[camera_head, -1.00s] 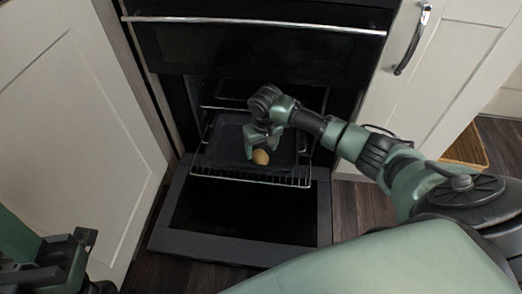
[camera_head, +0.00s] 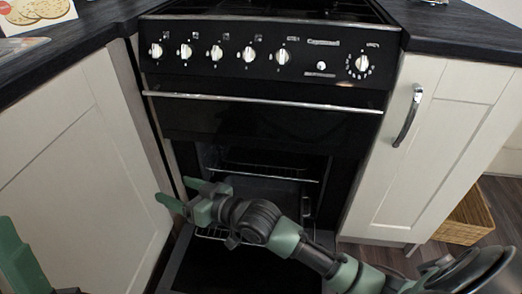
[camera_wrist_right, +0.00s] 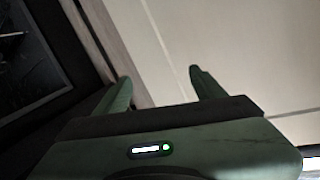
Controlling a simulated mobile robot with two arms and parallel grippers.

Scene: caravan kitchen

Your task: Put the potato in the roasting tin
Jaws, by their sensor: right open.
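My right gripper (camera_head: 172,190) is open and empty, in front of the left side of the oven opening. Its fingers point left, towards the white cupboard. In the right wrist view, the open fingers (camera_wrist_right: 159,76) have nothing between them. The dark roasting tin (camera_head: 270,190) shows partly on the oven rack; my right arm covers much of it. The potato is in neither current view, so its present place is hidden. A green part of my left arm (camera_head: 22,265) shows at the left edge; its jaws cannot be made out.
The oven (camera_head: 270,125) has its lower door (camera_head: 205,275) open downward. A wire rack (camera_head: 212,234) sticks out at the front. White cupboards (camera_head: 75,150) flank it. A wicker basket (camera_head: 467,218) stands on the floor at right.

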